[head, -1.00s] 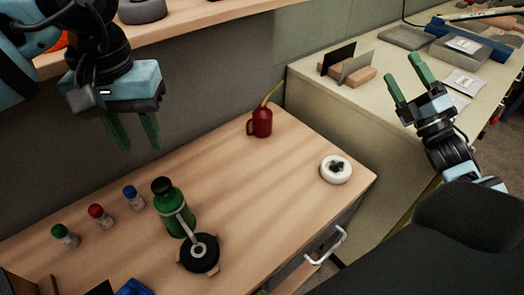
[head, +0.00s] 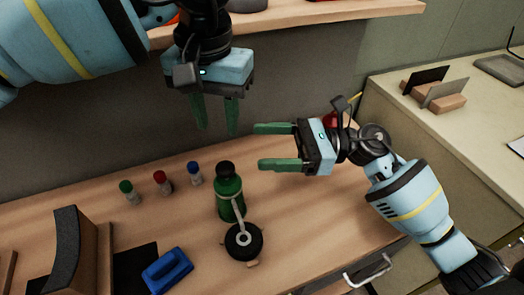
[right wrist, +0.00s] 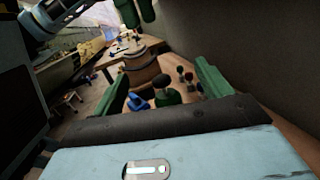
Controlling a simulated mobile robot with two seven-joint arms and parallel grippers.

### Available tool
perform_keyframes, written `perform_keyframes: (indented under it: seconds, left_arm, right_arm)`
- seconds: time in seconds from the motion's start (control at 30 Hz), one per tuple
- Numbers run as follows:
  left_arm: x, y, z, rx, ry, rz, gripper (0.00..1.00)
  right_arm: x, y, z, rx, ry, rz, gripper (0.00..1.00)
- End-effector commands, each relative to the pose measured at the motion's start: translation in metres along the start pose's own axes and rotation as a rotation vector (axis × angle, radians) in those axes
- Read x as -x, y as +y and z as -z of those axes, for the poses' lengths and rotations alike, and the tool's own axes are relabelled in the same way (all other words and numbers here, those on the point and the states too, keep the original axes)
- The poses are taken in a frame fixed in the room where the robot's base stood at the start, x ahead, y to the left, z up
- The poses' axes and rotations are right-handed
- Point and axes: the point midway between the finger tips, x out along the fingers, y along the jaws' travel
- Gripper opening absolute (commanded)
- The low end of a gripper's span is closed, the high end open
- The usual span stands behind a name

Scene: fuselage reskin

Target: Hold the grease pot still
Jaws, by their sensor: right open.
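A green pot or bottle with a black cap (head: 229,190) stands upright on the wooden bench. A black round pot (head: 243,242) with a grey ring-ended tool across it sits just in front. No label shows which is the grease pot. My left gripper (head: 216,131) hangs open and empty above and behind the green one, fingers pointing down. My right gripper (head: 260,148) is open and empty, above and to the right of it, fingers pointing left. In the right wrist view the green one (right wrist: 168,95) shows between my right fingers, some way beyond them.
Three small bottles with green (head: 130,193), red (head: 162,182) and blue (head: 194,173) caps stand at left. A blue tool (head: 166,270) and a dark curved block (head: 68,250) lie in front. A red can (head: 330,120) is partly hidden behind my right arm.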

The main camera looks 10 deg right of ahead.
Motion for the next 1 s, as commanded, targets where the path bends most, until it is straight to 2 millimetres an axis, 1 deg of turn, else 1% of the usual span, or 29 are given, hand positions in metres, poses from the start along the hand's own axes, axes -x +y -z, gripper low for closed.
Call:
perform_keyframes:
  seconds: [0.03, 0.17, 0.4, 0.53, 0.67, 0.97, 1.0]
  left_arm:
    - [0.0, 0.0, 0.0, 0.0, 0.0, 0.0, 0.36]
    - [0.0, 0.0, 0.0, 0.0, 0.0, 0.0, 0.36]
    - [0.0, 0.0, 0.0, 0.0, 0.0, 0.0, 0.36]
    - [0.0, 0.0, 0.0, 0.0, 0.0, 0.0, 0.36]
    - [0.0, 0.0, 0.0, 0.0, 0.0, 0.0, 0.36]
    - [0.0, 0.0, 0.0, 0.0, 0.0, 0.0, 0.36]
    - [0.0, 0.0, 0.0, 0.0, 0.0, 0.0, 0.36]
  right_arm:
    - [-0.008, 0.002, 0.004, 0.022, 0.035, -0.023, 0.77]
    - [-0.017, 0.006, 0.013, 0.052, 0.089, -0.055, 0.77]
    - [-0.018, 0.007, 0.017, 0.056, 0.1, -0.062, 0.77]
    - [-0.018, 0.006, 0.026, 0.053, 0.098, -0.062, 0.77]
    - [-0.016, 0.005, 0.044, 0.051, 0.097, -0.061, 0.77]
    - [-0.011, 0.002, 0.095, 0.05, 0.097, -0.06, 0.77]
    - [-0.017, 0.003, 0.096, 0.055, 0.094, -0.063, 0.77]
